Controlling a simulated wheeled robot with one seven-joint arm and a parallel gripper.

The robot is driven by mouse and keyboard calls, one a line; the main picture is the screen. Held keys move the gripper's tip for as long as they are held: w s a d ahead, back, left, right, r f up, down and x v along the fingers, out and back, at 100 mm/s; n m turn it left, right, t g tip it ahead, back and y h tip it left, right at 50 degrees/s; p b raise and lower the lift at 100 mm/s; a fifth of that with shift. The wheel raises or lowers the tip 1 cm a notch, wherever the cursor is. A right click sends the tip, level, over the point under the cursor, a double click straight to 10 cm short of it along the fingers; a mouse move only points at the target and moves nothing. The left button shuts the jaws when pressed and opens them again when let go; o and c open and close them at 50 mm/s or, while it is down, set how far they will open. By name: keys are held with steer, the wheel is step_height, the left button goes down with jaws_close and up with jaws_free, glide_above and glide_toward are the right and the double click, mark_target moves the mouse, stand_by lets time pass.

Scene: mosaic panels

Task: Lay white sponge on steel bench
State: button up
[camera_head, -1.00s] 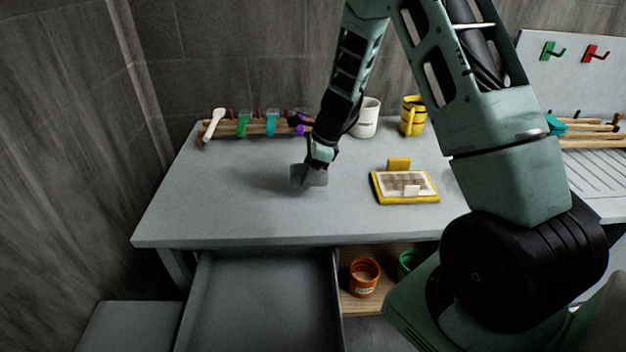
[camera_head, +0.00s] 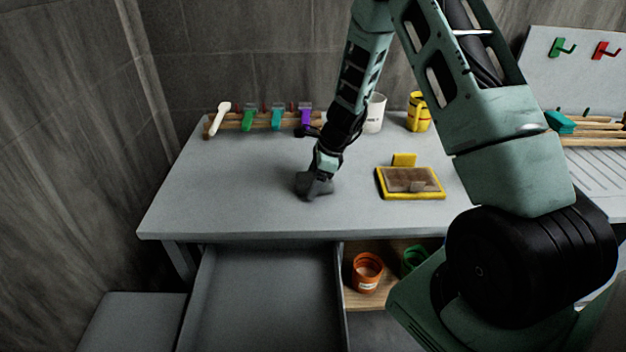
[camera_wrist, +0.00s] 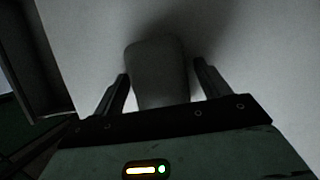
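A rounded block, apparently the sponge (camera_wrist: 158,72), looks grey in the shade and lies between the fingers of my gripper (camera_wrist: 161,68) in the wrist view. Narrow lighter gaps show between the block and both fingers, so my gripper looks open around it. In the head view my gripper (camera_head: 314,184) is low over the steel bench (camera_head: 230,195), left of the yellow-framed panel. The block is dark and hard to separate from the fingers there. It appears to be on the bench top, but its underside is hidden.
A yellow-framed mosaic panel (camera_head: 380,192) with a small grey piece on it lies to the right. A tool rack (camera_head: 262,126), a white mug (camera_head: 375,113) and a yellow mug (camera_head: 418,112) stand at the back. An open drawer (camera_head: 262,300) projects below the front edge. The bench's left side is clear.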

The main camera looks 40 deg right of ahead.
steer(key=shift+r, duration=0.1)
steer(key=v, duration=1.1)
steer(key=shift+r+b, duration=0.3)
steer(key=shift+b, duration=0.05)
steer(key=s+a+r+n+g, duration=0.1)
steer(key=s+a+r+n, duration=0.15)
steer(key=a+n, duration=0.35)
steer(key=s+a+r+n+g, duration=0.15)
steer(key=s+a+n, duration=0.25)
steer(key=a, duration=0.5)
steer(key=s+a+r+n, duration=0.2)
steer(key=s+a+n, duration=0.25)
steer(key=a, duration=0.25)
steer(key=s+a+r+n+h, duration=0.1)
steer(key=s+a+n, duration=0.2)
steer(key=s+n, duration=0.5)
steer(key=s+a+n+h, duration=0.2)
steer(key=s+a+n, duration=0.2)
steer(key=s+n, duration=0.5)
steer(key=shift+s+a+r+n, duration=0.25)
steer(key=shift+r+n, duration=0.15)
steer(key=shift+n, duration=0.15)
